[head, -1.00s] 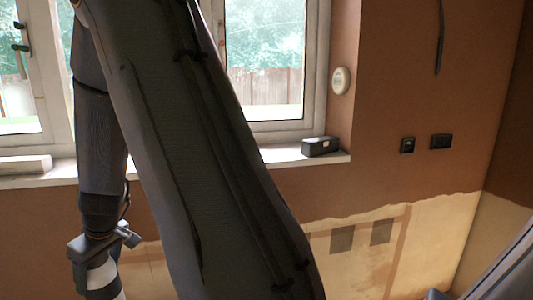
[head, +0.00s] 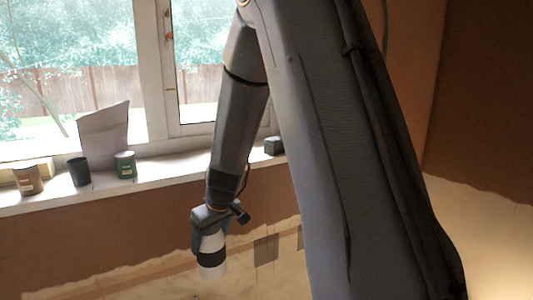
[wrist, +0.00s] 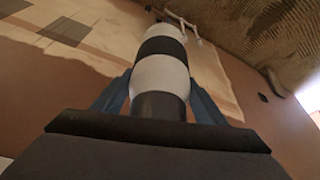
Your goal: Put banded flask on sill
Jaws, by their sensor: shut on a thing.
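The banded flask (head: 212,243) is white with a dark band. My gripper (head: 210,222) is shut on it and holds it in the air, in front of the wall and lower than the sill. In the wrist view the flask (wrist: 161,75) lies between the blue fingers of my gripper (wrist: 160,90), with a dark end nearest the camera. The sill (head: 130,183) is a pale ledge under the window at the left of the head view. My arm hides part of its right side.
On the sill stand a brown tub (head: 27,179), a dark cup (head: 79,171), a green can (head: 125,165) and a leaning pale sheet (head: 104,134). A small dark box (head: 274,146) is near the right end. Bare sill shows between the can and my arm.

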